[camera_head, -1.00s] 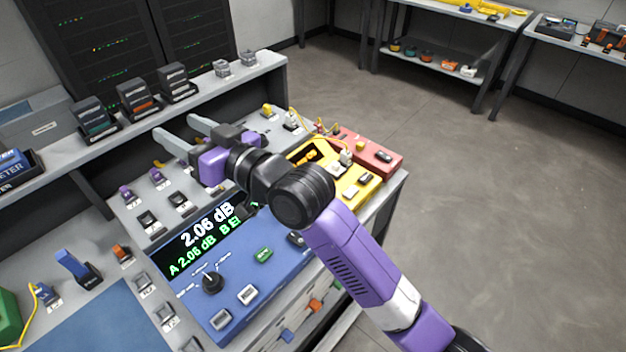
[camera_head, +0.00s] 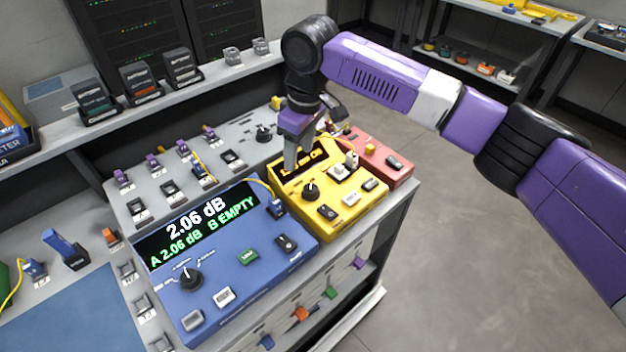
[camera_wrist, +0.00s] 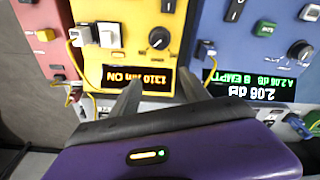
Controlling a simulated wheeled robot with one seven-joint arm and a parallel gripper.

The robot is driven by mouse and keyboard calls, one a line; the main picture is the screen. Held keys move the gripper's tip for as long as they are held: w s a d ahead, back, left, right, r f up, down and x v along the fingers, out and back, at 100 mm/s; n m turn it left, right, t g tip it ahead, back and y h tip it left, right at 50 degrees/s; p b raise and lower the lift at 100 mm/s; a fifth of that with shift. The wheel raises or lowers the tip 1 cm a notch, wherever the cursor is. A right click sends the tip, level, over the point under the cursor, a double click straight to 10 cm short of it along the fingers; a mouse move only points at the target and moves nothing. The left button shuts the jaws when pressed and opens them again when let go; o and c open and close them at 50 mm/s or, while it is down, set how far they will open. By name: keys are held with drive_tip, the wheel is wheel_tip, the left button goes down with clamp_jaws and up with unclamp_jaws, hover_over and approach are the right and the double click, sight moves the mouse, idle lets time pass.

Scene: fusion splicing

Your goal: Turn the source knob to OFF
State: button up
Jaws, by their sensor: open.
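The yellow source box (camera_head: 350,212) stands between the blue meter and a red box. Its black round knob (camera_head: 311,190) has a white pointer mark and also shows in the wrist view (camera_wrist: 159,38). The box's display (camera_wrist: 138,80) reads 1310 nm ON, upside down in the wrist view. My gripper (camera_head: 297,158) points down over the back of the yellow box, partly covering its display in the head view. In the wrist view my gripper (camera_wrist: 160,92) has its two fingers apart with nothing between them, and the knob lies beyond the fingertips.
The blue meter (camera_head: 285,263) shows 2.06 dB and B EMPTY, with its own knob (camera_head: 191,279). The red box (camera_head: 396,177) is at the right. A white connector (camera_head: 351,160) with yellow cable sits on the yellow box near the knob. A grey panel (camera_head: 235,128) lies behind.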

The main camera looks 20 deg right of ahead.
sight(310, 188)
drive_tip(key=s, duration=0.1)
drive_tip(key=s+d+g, duration=0.1)
drive_tip(key=shift+s+d+f, duration=0.15)
drive_tip(key=shift+s, duration=0.15)
drive_tip(key=shift+s+d+f+g+h, duration=0.1)
drive_tip(key=shift+s+f+g+h, duration=0.1)
drive_tip(key=shift+g+h, duration=0.1)
wheel_tip(310, 188, down, 7)
drive_tip(key=shift+f, duration=0.2)
clamp_jaws()
